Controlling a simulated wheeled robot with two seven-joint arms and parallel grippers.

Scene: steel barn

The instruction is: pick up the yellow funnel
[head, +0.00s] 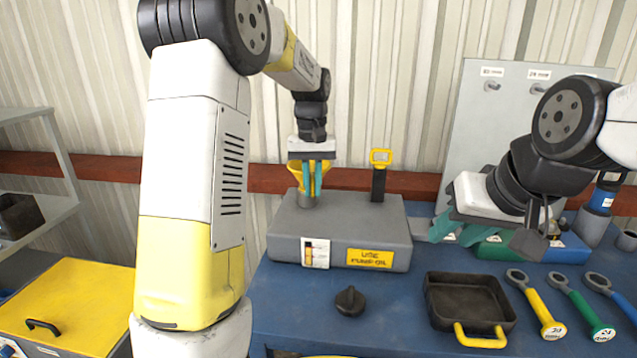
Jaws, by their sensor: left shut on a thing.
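The yellow funnel (295,170) is at the grey box's upper left, its mouth around the fingers of my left gripper (314,190). My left gripper points straight down and is shut on the funnel, with the teal finger pads partly hiding it. The funnel's lower end meets a short grey metal neck (306,199) on the box; I cannot tell whether it is still seated in it. My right gripper (485,237) hangs over the right part of the bench with its fingers apart and nothing seen between them.
The grey box (340,225) bears a yellow label and a yellow-handled dipstick (379,175). On the blue bench (400,335) lie a black cap (350,301), a black pan (468,299) and several wrenches (539,304). A grey tool board (480,120) stands behind.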

